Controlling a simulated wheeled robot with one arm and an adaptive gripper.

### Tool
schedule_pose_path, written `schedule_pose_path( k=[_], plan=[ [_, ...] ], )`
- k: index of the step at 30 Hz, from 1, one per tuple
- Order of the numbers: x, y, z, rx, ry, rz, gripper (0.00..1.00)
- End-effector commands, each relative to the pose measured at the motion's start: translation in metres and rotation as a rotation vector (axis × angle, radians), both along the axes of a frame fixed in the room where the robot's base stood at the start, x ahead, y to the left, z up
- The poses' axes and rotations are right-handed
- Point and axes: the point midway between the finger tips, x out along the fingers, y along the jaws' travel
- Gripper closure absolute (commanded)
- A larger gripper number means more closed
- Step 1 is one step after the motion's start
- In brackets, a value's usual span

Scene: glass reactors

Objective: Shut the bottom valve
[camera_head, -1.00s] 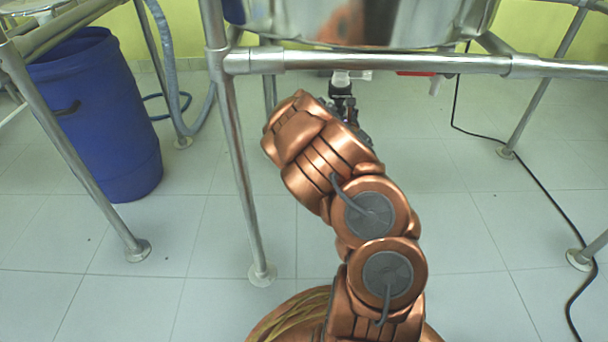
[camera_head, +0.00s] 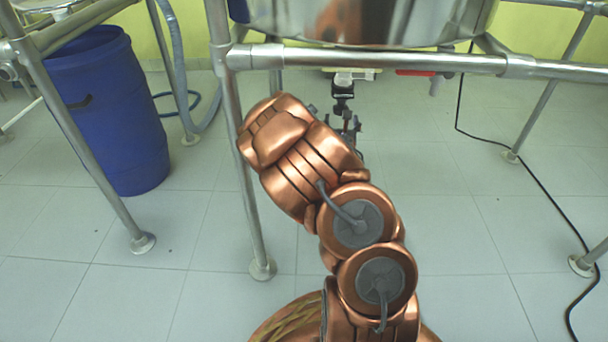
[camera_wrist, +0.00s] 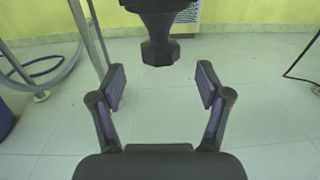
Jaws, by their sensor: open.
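The dark bottom valve (camera_head: 342,90) hangs below the steel vessel, under a pale fitting (camera_head: 343,77). In the wrist view a black part with a faceted lower end (camera_wrist: 159,48), which looks like this valve, hangs at top centre. It lies just above and beyond the gap between my fingertips, apparently untouched. My gripper (camera_wrist: 162,86) is open and empty, one finger on each side of the gap. In the head view my copper arm hides most of the gripper; only dark parts show right of the wrist. I cannot tell the valve handle's position.
A steel frame rail (camera_head: 400,58) crosses above my arm, with a frame leg (camera_head: 248,180) close to its left. A red handle (camera_head: 415,72) sits under the rail to the right. A blue barrel (camera_head: 105,120) stands left. A black cable (camera_head: 530,185) lies right.

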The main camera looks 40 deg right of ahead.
Motion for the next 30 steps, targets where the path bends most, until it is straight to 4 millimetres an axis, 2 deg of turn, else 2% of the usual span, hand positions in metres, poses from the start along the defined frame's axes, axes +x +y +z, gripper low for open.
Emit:
schedule_pose_path(
  k=[3, 14, 23, 30],
  plan=[
    [-0.005, 0.008, 0.003, 0.015, -0.005, -0.007, 0.24],
    [-0.008, 0.027, 0.008, 0.341, -0.095, -0.097, 0.24],
    [-0.019, 0.045, 0.009, 0.611, -0.171, -0.204, 0.24],
    [-0.030, 0.066, 0.011, 0.818, -0.231, -0.298, 0.24]
  ],
)
